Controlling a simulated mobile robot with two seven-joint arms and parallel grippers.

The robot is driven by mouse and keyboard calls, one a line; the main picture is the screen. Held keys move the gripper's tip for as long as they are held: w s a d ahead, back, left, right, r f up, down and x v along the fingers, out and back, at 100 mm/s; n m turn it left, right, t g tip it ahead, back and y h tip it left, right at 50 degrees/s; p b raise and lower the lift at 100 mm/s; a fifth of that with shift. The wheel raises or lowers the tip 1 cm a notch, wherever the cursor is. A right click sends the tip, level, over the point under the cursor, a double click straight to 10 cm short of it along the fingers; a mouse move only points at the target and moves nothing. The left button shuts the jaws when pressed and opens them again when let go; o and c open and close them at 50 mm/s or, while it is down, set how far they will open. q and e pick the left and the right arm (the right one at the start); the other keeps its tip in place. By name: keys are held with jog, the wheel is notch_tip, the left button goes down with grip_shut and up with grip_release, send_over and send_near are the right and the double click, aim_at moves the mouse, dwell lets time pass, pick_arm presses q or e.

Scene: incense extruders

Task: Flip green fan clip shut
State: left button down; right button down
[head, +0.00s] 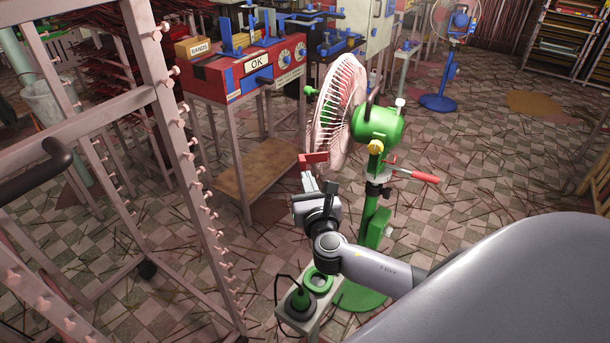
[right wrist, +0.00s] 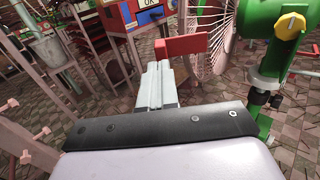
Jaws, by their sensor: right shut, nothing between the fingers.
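The green fan (head: 378,125) stands on a green pole with its pale guard (head: 336,112) facing left. A red clip (head: 313,159) sticks out leftward at the guard's lower left rim. It also shows as a red bar in the right wrist view (right wrist: 181,45). My right gripper (head: 308,180) is just below the clip, its fingers together and empty. In the right wrist view the fingertips (right wrist: 154,68) point up at the bar's left end; I cannot tell whether they touch it. My left gripper is not in view.
A red-handled lever (head: 415,174) sticks out right from the fan's pole. A small bench (head: 322,305) with green items stands below my right arm. A pegged rack (head: 185,165) is at the left. A red machine (head: 240,70) stands behind. Sticks litter the floor.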

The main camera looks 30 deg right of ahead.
aim_at(311, 160)
jog(key=shift+x, duration=1.05)
jog(key=shift+w+d, duration=0.1)
jog(key=shift+w, duration=0.25)
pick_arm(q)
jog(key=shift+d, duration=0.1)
pick_arm(e)
jog(key=shift+w+h, duration=0.1)
jog(key=shift+h, duration=0.2)
